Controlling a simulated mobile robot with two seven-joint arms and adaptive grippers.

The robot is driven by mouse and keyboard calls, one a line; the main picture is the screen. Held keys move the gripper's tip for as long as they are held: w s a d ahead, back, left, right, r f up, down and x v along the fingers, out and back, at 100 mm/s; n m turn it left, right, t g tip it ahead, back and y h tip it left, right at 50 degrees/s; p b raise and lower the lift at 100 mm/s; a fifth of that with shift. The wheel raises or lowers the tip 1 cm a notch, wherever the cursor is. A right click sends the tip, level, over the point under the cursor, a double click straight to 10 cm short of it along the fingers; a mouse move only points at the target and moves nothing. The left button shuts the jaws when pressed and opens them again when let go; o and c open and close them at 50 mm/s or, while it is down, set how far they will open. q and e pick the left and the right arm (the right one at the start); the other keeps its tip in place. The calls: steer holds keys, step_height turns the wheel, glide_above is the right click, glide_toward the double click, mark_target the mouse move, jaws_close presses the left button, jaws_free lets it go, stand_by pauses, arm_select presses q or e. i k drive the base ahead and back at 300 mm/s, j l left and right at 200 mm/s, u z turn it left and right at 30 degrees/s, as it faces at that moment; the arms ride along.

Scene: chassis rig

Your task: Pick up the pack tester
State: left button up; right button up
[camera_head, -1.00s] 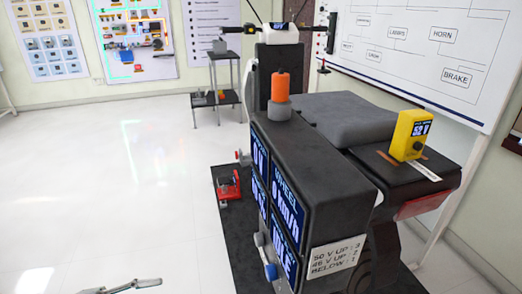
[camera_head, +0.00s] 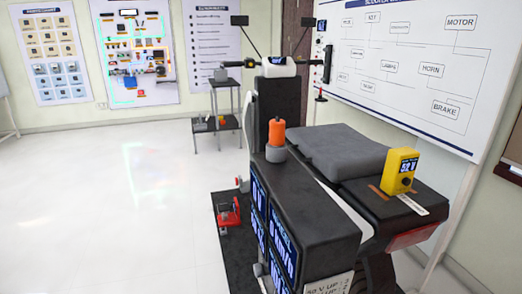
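The pack tester is a yellow handheld box (camera_head: 401,170) with a dark display reading about 52 V and a dark knob. It stands upright on the black rear deck (camera_head: 375,207) of the scooter rig, at the right, with a white label strip beside it. Neither of my grippers shows in the head view now.
The black console (camera_head: 310,222) with blue displays stands in front, topped by an orange cylinder (camera_head: 276,133). A grey seat (camera_head: 335,150) lies behind it. A red device (camera_head: 229,214) sits on the dark mat at left. The white floor (camera_head: 110,220) at left is clear.

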mark_target(402, 162)
steer(key=l+u, duration=0.1)
steer(key=l, duration=0.45)
steer(key=k+l+u, duration=0.1)
steer(key=l, duration=0.4)
steer(key=k+l, duration=0.15)
steer(key=l, duration=0.35)
steer(key=l+u, duration=0.15)
steer(key=l, duration=0.4)
steer(key=k, duration=0.05)
